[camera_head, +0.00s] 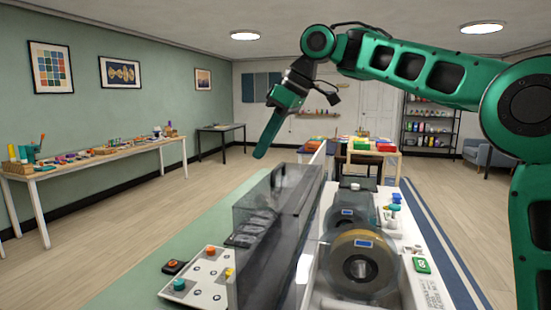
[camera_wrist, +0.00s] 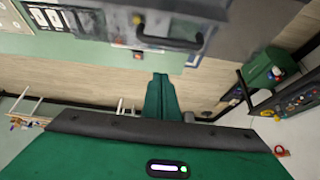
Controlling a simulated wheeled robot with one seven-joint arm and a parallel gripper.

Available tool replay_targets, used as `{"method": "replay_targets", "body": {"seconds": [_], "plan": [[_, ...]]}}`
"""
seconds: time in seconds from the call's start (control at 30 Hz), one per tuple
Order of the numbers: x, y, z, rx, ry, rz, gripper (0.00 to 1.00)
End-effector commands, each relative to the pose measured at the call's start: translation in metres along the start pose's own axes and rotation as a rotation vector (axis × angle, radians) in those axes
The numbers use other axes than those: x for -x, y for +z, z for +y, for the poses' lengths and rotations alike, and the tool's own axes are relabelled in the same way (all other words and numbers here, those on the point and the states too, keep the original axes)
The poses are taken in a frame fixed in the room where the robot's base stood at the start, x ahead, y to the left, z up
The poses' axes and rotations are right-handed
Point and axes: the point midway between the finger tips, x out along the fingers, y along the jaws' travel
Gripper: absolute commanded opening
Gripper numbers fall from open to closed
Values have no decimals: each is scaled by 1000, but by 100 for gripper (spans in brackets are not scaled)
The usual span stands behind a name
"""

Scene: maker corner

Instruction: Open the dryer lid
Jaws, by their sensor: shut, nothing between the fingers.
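The dryer (camera_head: 415,285) is a white box in the lower middle of the head view, with spools showing inside it. Its smoky see-through lid (camera_head: 305,195) stands roughly upright along the left side, swung away from the spools. A dark bar handle shows on a grey panel in the wrist view (camera_wrist: 170,42); I take this to be the lid. My gripper (camera_head: 259,154) is green, shut and empty, pointing down in the air just above and left of the lid's far end. Its shut fingers show in the wrist view (camera_wrist: 160,82), apart from the handle.
A white panel with coloured knobs (camera_head: 205,280) lies left of the lid. A long table with small items (camera_head: 100,160) runs along the left wall. A work table with coloured bins (camera_head: 365,150) stands behind the dryer. The floor to the left is clear.

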Motion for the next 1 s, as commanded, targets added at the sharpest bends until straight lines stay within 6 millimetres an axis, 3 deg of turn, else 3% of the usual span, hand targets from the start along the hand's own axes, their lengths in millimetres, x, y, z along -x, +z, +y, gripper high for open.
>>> {"method": "replay_targets", "body": {"seconds": [0.17, 0.6, 1.0], "plan": [[-17, 0, -1, 1, -1, -2, 0], [-4, 33, 0, 0, 1, -1, 0], [-2, 38, 0, 1, 0, 0, 0]]}}
